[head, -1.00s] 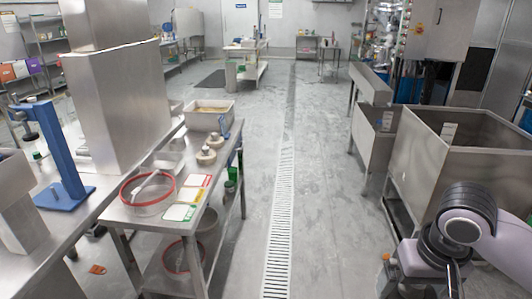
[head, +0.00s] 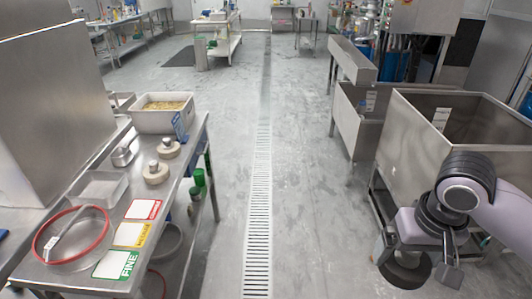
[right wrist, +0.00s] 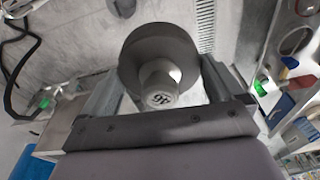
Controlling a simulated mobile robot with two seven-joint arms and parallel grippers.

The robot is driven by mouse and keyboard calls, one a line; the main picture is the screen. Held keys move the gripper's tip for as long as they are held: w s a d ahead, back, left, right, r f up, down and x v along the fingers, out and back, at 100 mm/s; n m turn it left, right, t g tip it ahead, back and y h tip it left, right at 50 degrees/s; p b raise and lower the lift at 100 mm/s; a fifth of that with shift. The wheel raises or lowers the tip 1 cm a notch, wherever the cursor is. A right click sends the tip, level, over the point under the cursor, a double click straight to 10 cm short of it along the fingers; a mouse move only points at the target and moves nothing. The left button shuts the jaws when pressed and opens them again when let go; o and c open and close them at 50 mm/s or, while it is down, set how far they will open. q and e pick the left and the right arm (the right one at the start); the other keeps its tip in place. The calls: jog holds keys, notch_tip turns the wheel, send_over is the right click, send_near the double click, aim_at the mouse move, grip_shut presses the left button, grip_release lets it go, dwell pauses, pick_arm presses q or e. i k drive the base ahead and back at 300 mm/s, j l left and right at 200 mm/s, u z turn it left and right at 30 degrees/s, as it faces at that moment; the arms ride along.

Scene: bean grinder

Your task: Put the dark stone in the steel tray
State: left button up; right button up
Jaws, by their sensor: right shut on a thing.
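The dark stone (head: 405,272) is a thick, dark grey disc at the lower right of the head view. It also fills the top middle of the right wrist view (right wrist: 150,48), with a paler knob pointing at the camera. My right gripper (head: 446,268) is shut on its knob and holds it off the floor, right of the drain. In the right wrist view the fingers (right wrist: 160,88) flank the knob. The steel tray (head: 100,188), shallow and apparently empty, lies on the left table, well away from the stone. My left gripper is not in view.
The table also holds two pale knobbed stones (head: 156,173), a bean-filled bin (head: 163,119), a red-rimmed sieve (head: 72,237) and coloured cards (head: 130,234). A large steel tub (head: 420,150) stands close by my right arm. The floor around the drain (head: 258,190) is clear.

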aim_at(101, 195)
jog(key=i, duration=0.95)
jog(key=i+j+z, duration=0.15)
jog(key=i+z, duration=0.2)
jog(key=i, duration=0.5)
jog(key=i+z, duration=0.15)
jog(key=i, duration=0.65)
jog(key=i+l+u, duration=0.1)
jog(key=u, duration=3.85)
jog(key=i+u, duration=0.15)
jog(key=u, duration=0.25)
jog(key=i+u, duration=0.2)
jog(key=u, duration=0.15)
